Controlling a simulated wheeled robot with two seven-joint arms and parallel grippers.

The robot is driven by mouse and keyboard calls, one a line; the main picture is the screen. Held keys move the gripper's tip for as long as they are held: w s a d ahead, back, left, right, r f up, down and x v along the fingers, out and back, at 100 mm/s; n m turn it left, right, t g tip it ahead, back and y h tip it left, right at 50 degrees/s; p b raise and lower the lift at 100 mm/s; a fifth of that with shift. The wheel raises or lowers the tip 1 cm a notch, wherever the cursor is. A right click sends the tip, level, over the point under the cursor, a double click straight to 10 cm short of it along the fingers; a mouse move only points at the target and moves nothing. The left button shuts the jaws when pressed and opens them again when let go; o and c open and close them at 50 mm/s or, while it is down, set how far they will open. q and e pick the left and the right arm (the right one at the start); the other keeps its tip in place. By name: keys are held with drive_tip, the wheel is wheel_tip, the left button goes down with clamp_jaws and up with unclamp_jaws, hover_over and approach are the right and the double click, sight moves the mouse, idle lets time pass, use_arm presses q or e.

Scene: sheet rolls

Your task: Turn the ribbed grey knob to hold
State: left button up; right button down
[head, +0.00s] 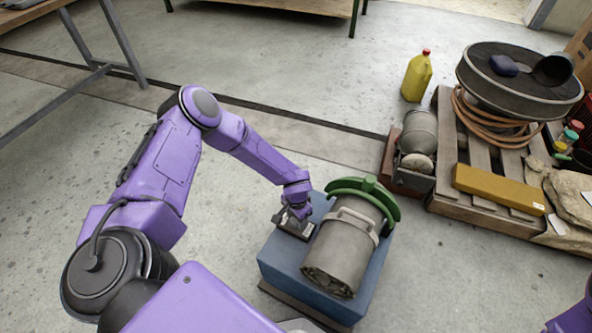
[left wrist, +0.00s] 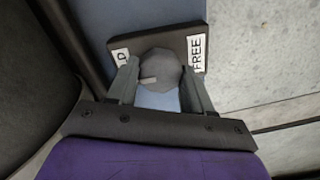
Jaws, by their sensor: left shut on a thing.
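The ribbed grey knob (left wrist: 162,70) shows in the left wrist view on a dark plate (left wrist: 178,43). A white label reading FREE (left wrist: 197,54) is at its right. A partly covered label (left wrist: 121,57), of which a D shows, is at its left. A pale mark on the knob lies on the left side of its face. My left gripper (left wrist: 160,88) has one finger on each side of the knob and is shut on it. In the head view the left gripper (head: 293,222) is beside the grey roll and hides the knob.
A grey roll (head: 338,252) with a green curved part (head: 372,190) lies on a blue base (head: 283,258). A yellow bottle (head: 417,77) stands behind. A loaded pallet (head: 447,130) is at the right. The floor in front of the pallet is free.

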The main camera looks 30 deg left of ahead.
use_arm(q)
drive_tip(key=shift+s, duration=0.15)
idle(0.4)
drive_tip(key=o, duration=1)
drive_tip(key=shift+o, duration=0.2)
wheel_tip(320, 180, up, 10)
drive_tip(key=p, duration=0.2)
drive_tip(key=shift+r+p, duration=0.25)
drive_tip(key=shift+p, duration=0.15)
